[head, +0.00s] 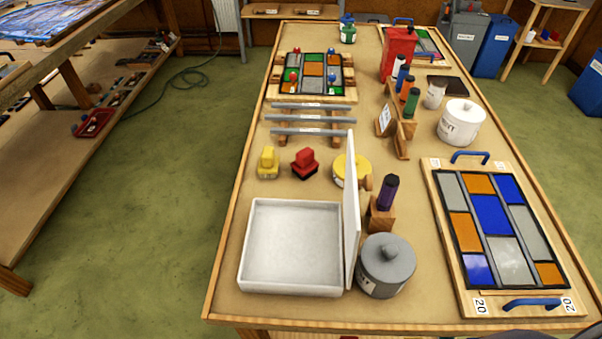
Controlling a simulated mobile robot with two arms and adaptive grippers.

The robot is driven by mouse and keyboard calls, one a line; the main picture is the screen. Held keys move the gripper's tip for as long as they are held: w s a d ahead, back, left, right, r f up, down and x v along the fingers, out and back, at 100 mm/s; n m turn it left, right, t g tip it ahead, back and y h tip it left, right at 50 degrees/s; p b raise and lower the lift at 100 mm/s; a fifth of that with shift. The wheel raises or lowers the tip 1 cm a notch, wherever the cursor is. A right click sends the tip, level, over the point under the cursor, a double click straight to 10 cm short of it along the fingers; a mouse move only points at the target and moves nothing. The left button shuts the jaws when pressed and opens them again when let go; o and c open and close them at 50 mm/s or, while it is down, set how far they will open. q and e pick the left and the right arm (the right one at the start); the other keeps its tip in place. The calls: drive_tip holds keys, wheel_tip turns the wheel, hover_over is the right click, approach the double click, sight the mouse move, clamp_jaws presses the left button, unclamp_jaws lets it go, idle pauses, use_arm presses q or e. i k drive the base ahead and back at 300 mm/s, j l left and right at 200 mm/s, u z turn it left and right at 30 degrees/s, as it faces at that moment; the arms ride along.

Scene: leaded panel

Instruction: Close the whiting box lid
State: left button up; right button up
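The whiting box (245,262) is a white, shallow, square box near the front left of the wooden table. Its inside is white and looks empty or evenly filled; I cannot tell which. Its lid (351,215) is a white panel standing about upright along the box's right edge, so the box is open. Neither my left nor my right gripper shows in the head view.
A grey lidded pot (386,266) stands right beside the lid. A leaded panel (500,235) lies at right. Yellow (267,164) and red (305,164) blocks sit beyond the box.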

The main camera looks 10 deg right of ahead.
sight(352, 221)
drive_tip(key=k+l, duration=0.1)
drive_tip(key=l, duration=0.35)
drive_tip(key=k+l, duration=0.1)
drive_tip(key=l, duration=0.35)
drive_tip(key=k, duration=0.5)
